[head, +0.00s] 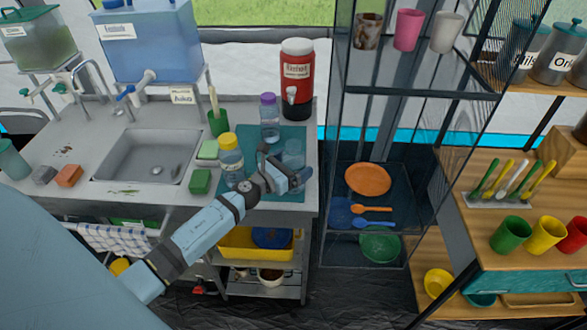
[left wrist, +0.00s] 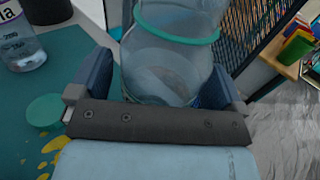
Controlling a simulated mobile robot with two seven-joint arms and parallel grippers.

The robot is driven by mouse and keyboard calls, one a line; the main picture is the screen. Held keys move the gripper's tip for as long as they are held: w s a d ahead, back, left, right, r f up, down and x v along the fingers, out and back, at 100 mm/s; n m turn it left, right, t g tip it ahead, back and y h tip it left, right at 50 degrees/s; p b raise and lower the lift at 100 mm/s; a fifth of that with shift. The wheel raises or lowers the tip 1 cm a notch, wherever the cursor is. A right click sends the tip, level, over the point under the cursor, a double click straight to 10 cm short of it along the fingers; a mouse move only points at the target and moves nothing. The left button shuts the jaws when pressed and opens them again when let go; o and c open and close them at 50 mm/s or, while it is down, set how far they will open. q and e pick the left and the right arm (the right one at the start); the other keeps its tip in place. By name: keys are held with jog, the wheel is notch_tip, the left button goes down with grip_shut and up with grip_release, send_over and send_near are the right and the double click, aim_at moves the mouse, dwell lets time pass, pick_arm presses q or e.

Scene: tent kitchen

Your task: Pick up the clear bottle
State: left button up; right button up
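The clear bottle (head: 293,152) is a see-through, bluish vessel standing on the teal mat (head: 285,133) near the counter's right end. In the left wrist view the clear bottle (left wrist: 165,60) has a teal ring around it and fills the space between the fingers. My left gripper (head: 283,172) is low at the near side of the bottle, and its fingers (left wrist: 160,88) stand wide apart on either side. A small gap shows between the left finger and the bottle; contact on the right side is unclear. My right gripper is not in view.
A yellow-capped bottle (head: 230,160) and a purple-capped bottle (head: 269,118) stand left of the clear bottle. A red dispenser (head: 297,80) stands behind. A green lid (left wrist: 45,111) lies on the mat. A dark mesh shelf (head: 375,130) rises just right of the counter.

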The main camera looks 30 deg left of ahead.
pick_arm(q)
jog(key=c, duration=0.9)
jog(key=shift+c, duration=0.2)
jog(key=shift+r, duration=0.15)
